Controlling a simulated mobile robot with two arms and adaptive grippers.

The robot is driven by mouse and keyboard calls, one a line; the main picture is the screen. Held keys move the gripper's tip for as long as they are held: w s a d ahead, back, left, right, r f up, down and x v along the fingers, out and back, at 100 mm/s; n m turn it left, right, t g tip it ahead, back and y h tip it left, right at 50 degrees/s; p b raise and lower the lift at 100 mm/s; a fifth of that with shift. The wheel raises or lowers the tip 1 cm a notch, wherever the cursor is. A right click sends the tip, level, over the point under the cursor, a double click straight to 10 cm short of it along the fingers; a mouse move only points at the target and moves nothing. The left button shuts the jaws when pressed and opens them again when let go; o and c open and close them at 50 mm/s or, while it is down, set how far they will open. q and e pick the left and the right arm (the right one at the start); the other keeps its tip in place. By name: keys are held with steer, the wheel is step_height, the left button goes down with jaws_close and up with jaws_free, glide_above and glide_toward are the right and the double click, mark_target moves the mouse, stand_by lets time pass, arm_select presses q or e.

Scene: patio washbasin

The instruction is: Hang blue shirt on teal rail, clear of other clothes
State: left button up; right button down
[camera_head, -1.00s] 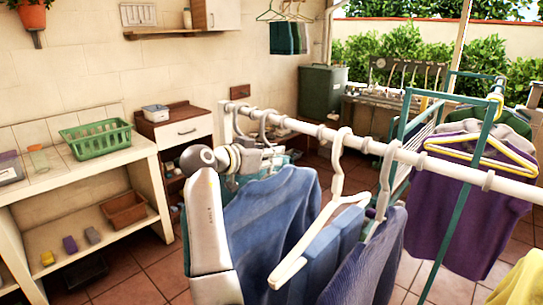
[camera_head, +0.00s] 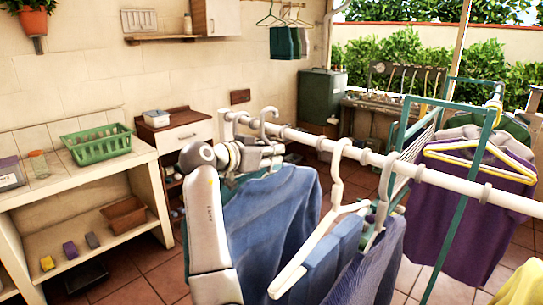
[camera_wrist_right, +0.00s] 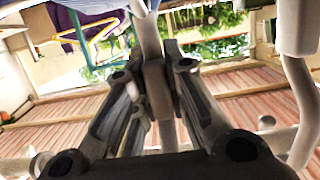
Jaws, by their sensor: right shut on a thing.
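The blue shirt (camera_head: 270,215) hangs near the left end of the white foreground rail (camera_head: 400,167). A pale hanger hook (camera_head: 269,120) shows at that rail above the shirt. My right gripper (camera_head: 250,155) is beside it, shut on the hanger. In the right wrist view, my right gripper (camera_wrist_right: 155,80) has its fingers on both sides of a pale hanger stem (camera_wrist_right: 148,40). My arm hides part of the shirt's left side. The teal rail (camera_head: 450,102) stands farther back at the right, with a purple garment (camera_head: 465,215) on a yellow hanger there. My left gripper is not in view.
Other blue clothes (camera_head: 375,265) on white hangers hang right of the shirt on the white rail. A yellow garment (camera_head: 522,285) is at the lower right. A shelf bench with a green basket (camera_head: 97,146) is at the left. Tiled floor shows between.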

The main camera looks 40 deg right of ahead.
steer(key=v, duration=0.3)
steer(key=f+v, duration=0.1)
steer(key=v, duration=0.2)
steer(key=b+v, duration=0.1)
steer(key=v, duration=0.3)
steer(key=shift+a+f, duration=0.15)
steer(key=shift+a, duration=0.1)
steer(key=shift+d, duration=0.1)
